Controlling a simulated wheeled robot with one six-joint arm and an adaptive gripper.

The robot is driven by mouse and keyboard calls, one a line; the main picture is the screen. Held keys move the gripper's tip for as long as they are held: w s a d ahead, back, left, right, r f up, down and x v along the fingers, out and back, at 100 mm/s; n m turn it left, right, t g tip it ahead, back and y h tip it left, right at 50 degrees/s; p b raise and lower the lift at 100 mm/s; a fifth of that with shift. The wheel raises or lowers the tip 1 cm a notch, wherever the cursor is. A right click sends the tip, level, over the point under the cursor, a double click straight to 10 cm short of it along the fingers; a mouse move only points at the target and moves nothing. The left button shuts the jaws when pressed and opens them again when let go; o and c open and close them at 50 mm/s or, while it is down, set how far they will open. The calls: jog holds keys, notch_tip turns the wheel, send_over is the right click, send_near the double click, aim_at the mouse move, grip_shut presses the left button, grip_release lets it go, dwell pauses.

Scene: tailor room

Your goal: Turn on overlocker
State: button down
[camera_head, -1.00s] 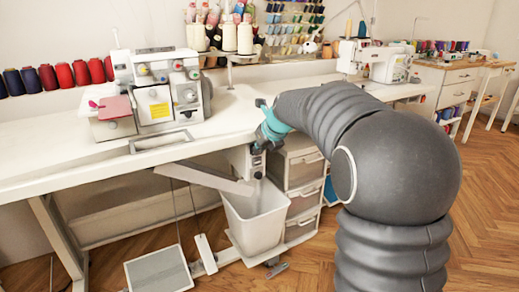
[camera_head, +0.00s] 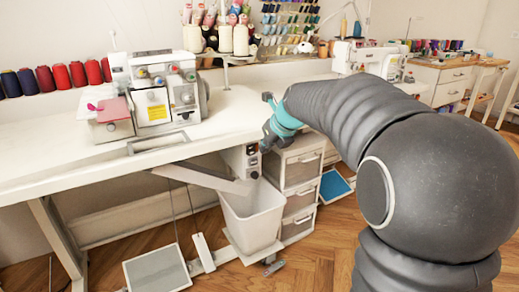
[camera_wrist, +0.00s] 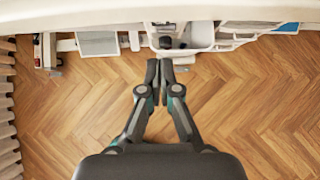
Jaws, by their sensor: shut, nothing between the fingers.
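The overlocker (camera_head: 155,90) is a white machine with several dials, standing on the white table at the left in the head view. A small grey switch box with dark buttons (camera_head: 252,162) hangs under the table's front edge, above a bin. My gripper (camera_head: 266,146) is just to the right of the switch box in the head view; its fingertips are hard to make out there. In the wrist view my gripper (camera_wrist: 160,66) is shut and empty, its tips together over the floor. A dark part (camera_wrist: 166,42) shows just beyond the tips. I cannot tell whether they touch the box.
The white table (camera_head: 60,145) overhangs the switch box. A white bin (camera_head: 252,222) stands below it, beside a drawer unit (camera_head: 302,168). A foot pedal (camera_head: 157,270) lies on the floor. The wooden floor (camera_wrist: 240,110) below my gripper is clear.

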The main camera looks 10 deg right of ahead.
jog(key=v, duration=0.6)
jog(key=shift+r, duration=0.25)
jog(key=s+f+n+h, duration=0.1)
jog(key=s+f+n, duration=0.3)
jog(key=s+n, duration=0.6)
jog(key=s+f+n+g+h, duration=0.1)
jog(key=s+f+n, duration=0.3)
jog(key=s+n, duration=0.7)
jog(key=s+a+f+n+g, duration=0.1)
jog(key=s+f+n, duration=0.3)
jog(key=s+n, duration=0.7)
jog(key=shift+s+h, duration=0.2)
jog(key=shift+h, duration=0.2)
jog(key=shift+s+a, duration=0.1)
